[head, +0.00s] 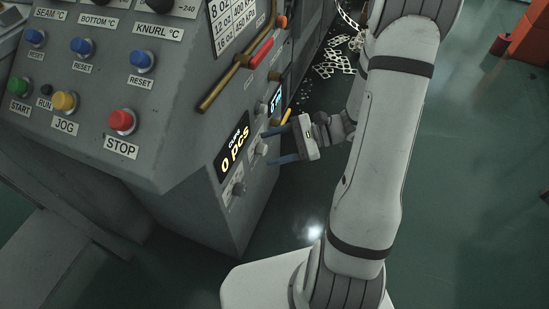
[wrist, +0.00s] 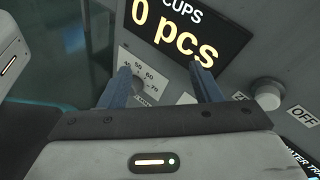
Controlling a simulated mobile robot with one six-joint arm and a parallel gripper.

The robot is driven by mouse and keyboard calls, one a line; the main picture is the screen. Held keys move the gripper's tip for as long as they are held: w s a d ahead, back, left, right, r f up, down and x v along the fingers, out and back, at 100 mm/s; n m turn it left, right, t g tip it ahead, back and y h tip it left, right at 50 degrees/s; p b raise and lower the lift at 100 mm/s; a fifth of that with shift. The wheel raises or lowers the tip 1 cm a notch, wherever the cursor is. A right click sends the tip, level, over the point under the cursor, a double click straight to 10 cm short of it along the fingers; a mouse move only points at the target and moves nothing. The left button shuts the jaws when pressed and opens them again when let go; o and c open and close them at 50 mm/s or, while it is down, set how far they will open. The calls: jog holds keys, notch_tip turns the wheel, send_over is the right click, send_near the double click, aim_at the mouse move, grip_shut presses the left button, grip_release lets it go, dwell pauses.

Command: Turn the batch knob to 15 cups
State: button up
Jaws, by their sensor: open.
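The dark display (head: 233,150) on the machine's side panel reads "0 pcs", and its "CUPS" heading shows in the wrist view (wrist: 190,35). Just under it in the wrist view is a pale dial plate (wrist: 152,72) marked 40, 50, 60, 70. Contact cannot be told.
A white round knob (wrist: 268,93) beside an "OFF" label (wrist: 300,115) sits to the right in the wrist view. A lit blue display (head: 276,100) is farther along the panel. The red STOP button (head: 121,121) and other buttons are on the sloped front.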

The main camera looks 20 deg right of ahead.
aim_at(266, 151)
jog(key=w+d+f+m+t+b, duration=0.3)
jog(key=d+f+m+t, duration=0.1)
jog(key=f, duration=0.4)
jog(key=w+d+f+m+t+b, duration=0.25)
jog(key=d+f+m+t, duration=0.2)
jog(key=f, duration=0.25)
jog(key=b+x, duration=0.1)
jog(key=x, duration=0.3)
jog(key=b+x, duration=0.2)
jog(key=x, duration=0.2)
jog(key=shift+s+a, duration=0.25)
jog(key=shift+s, duration=0.1)
